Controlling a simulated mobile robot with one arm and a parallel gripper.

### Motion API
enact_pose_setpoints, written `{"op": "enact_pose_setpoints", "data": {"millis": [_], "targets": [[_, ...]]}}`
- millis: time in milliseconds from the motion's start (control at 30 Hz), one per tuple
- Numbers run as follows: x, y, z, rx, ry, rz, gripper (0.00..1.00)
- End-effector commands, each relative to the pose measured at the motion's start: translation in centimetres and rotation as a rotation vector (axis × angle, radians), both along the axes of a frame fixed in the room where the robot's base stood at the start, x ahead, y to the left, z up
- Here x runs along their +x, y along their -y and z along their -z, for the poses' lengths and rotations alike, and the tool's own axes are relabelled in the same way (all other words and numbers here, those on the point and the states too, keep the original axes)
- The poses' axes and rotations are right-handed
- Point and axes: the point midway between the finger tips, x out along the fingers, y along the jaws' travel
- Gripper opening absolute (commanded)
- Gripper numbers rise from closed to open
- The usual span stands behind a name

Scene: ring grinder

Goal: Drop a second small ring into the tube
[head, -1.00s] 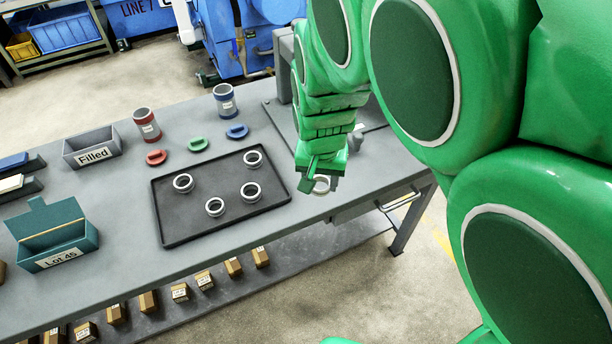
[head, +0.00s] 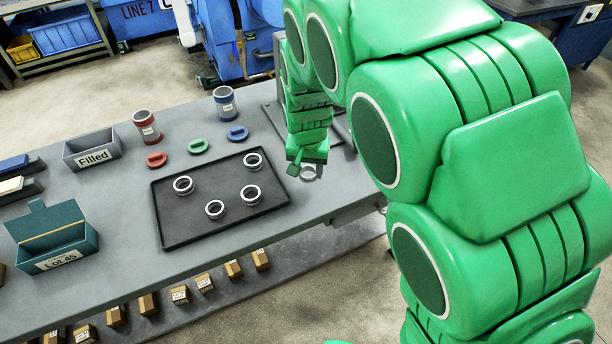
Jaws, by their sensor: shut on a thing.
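My gripper (head: 307,166) points down near the right end of the bench. It is shut on a pale ring (head: 311,174), partly hidden by the fingers. Two tubes stand upright behind the tray: one with a red band (head: 146,126) and one with a blue band (head: 225,103), both well to the left of my gripper. Whether anything lies inside the tubes is too dark and small to tell. Several pale rings (head: 215,208) lie apart on the black tray (head: 172,222), left of my gripper.
Red (head: 156,159), green (head: 199,146) and blue (head: 238,133) oval pieces lie between the tubes and tray. A grey "Filled" bin (head: 92,150) and a teal "Lot 45" box (head: 56,247) stand at left. My arm hides the bench's right end.

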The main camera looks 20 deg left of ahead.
Motion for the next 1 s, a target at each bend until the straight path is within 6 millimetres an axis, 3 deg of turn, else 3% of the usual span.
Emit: {"op": "enact_pose_setpoints", "data": {"millis": [200, 533, 767, 1000], "targets": [[1.1, -0.7, 1.7, -0.001, -0.002, 0.000, 0.12], [1.8, -1.2, 2.7, 0.000, -0.001, 0.000, 0.12], [1.7, -1.1, 5.5, -0.001, -0.002, 0.000, 0.12], [1.8, -1.2, 5.6, 0.000, 0.000, 0.001, 0.12]]}}
